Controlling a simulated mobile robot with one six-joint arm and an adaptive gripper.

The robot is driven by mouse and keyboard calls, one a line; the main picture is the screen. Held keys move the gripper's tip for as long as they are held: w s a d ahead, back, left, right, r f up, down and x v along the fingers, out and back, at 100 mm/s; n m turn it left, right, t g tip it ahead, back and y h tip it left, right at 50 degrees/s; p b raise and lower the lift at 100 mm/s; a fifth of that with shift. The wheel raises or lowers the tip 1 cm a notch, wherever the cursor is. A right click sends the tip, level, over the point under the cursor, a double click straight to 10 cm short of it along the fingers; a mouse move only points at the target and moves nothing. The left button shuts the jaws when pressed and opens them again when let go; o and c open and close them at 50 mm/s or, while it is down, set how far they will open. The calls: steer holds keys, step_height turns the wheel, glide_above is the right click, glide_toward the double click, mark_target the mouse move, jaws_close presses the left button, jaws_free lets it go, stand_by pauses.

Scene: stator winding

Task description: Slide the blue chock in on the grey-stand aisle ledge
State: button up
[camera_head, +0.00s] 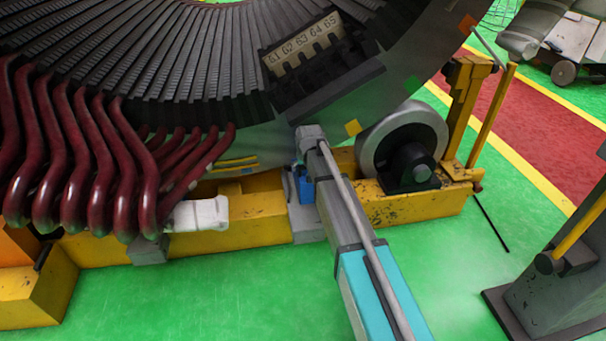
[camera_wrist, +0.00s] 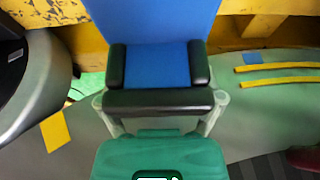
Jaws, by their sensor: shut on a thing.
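The blue chock (camera_head: 306,186) is at the end of my arm in the head view, just left of the arm's tip and low against the stator frame. In the wrist view the blue chock (camera_wrist: 155,20) runs from between the fingers to the top edge. My gripper (camera_wrist: 158,64) is shut on it, with one dark finger pad on each side. A grey block (camera_head: 305,222), perhaps the grey stand, is below the chock on the yellow base. I cannot tell whether the chock touches it; my arm hides part of that spot.
A grey roller (camera_head: 404,140) on the yellow base (camera_head: 420,205) stands close to the right of my arm. Dark red coil ends (camera_head: 110,170) and a white piece (camera_head: 197,214) are to the left. Green floor (camera_head: 225,295) is open in front. A grey post (camera_head: 555,290) stands at right.

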steer(key=shift+w+f, duration=0.2)
steer(key=shift+s+f, duration=0.1)
steer(key=shift+f, duration=0.05)
stand_by(0.3)
steer(key=shift+a+f+b, duration=0.1)
steer(key=shift+f+b, duration=0.05)
steer(key=shift+b, duration=0.25)
step_height(320, 180, down, 8)
steer(key=b, duration=0.7)
steer(key=shift+r, duration=0.2)
steer(key=shift+s, duration=0.15)
stand_by(0.4)
steer(key=shift+w+a, duration=0.45)
steer(key=shift+w, duration=1.15)
steer(key=shift+w+a, duration=0.4)
steer(key=shift+w, duration=1.15)
steer(key=shift+w+a, duration=0.45)
steer(key=shift+w, duration=1.15)
